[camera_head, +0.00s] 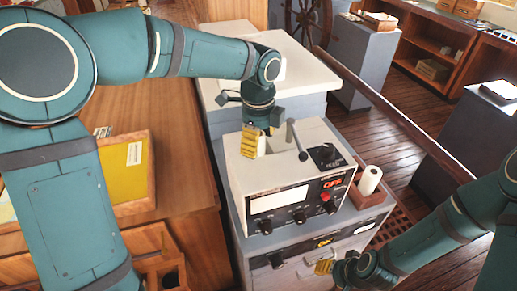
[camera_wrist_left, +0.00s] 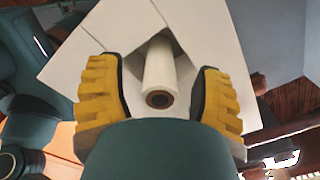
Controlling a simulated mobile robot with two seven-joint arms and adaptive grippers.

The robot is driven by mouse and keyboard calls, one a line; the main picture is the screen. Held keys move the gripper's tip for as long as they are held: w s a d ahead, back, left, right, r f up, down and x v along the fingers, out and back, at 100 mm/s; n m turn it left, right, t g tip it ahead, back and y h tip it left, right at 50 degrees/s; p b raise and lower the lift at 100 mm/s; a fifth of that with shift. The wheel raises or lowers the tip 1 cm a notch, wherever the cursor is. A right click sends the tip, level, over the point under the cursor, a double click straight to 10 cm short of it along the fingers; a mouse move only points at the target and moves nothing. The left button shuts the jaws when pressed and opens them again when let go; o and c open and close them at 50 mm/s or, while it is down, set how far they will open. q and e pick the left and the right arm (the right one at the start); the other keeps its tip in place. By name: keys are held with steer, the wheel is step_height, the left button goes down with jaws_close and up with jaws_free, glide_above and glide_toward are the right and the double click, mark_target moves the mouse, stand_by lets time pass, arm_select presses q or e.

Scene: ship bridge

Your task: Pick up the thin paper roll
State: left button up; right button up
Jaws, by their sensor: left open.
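A thin white paper roll with a brown core (camera_wrist_left: 160,75) shows in the left wrist view, standing out of an opening in a pale surface. My left gripper (camera_wrist_left: 160,100) is open, with one yellow finger on each side of the roll and a visible gap to each. In the head view my left gripper (camera_head: 260,139) points down at the top of a cream instrument box (camera_head: 240,172); a bit of white shows by its fingers. A second white roll (camera_head: 370,180) stands in a small wooden holder at right. My right gripper (camera_head: 326,266) is low in the head view, its jaws mostly hidden.
A lever (camera_head: 297,140) stands on the instrument box close to my left gripper. A wooden desk with a yellow tray (camera_head: 125,168) is at left. A wooden rail (camera_head: 385,105) runs along the right, with open floor beyond.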

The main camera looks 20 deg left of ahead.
arm_select(q)
jaws_close()
